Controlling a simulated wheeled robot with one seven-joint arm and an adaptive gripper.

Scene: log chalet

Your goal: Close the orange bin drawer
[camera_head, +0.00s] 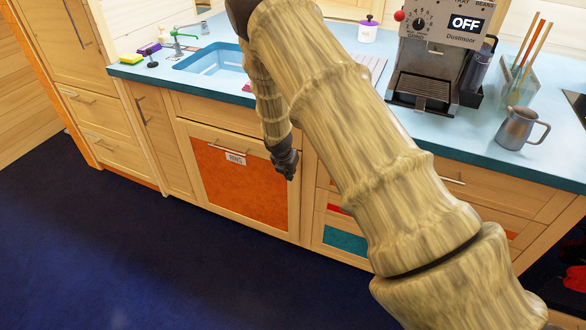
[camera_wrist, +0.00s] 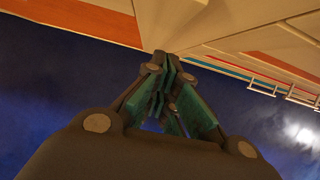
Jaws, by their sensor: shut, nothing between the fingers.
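The orange bin drawer (camera_head: 228,188) is in the lower cabinets under the sink, with a wooden frame, a bar handle and a small "BINS" label (camera_head: 235,158). Its front looks flush or nearly flush with the cabinet; I cannot tell if a small gap is left. My gripper (camera_head: 289,172) hangs by the drawer's upper right corner, pointing down and hiding part of that edge. I cannot tell if it touches. In the wrist view my gripper (camera_wrist: 165,75) is shut and empty, and an orange panel (camera_wrist: 85,18) crosses the upper left.
The blue counter (camera_head: 345,115) holds a sink (camera_head: 213,61), a coffee machine (camera_head: 435,65) and a metal jug (camera_head: 520,128). Drawers with red and teal panels (camera_head: 345,240) lie right of the bin drawer, partly behind my arm. The dark blue floor (camera_head: 120,250) in front is clear.

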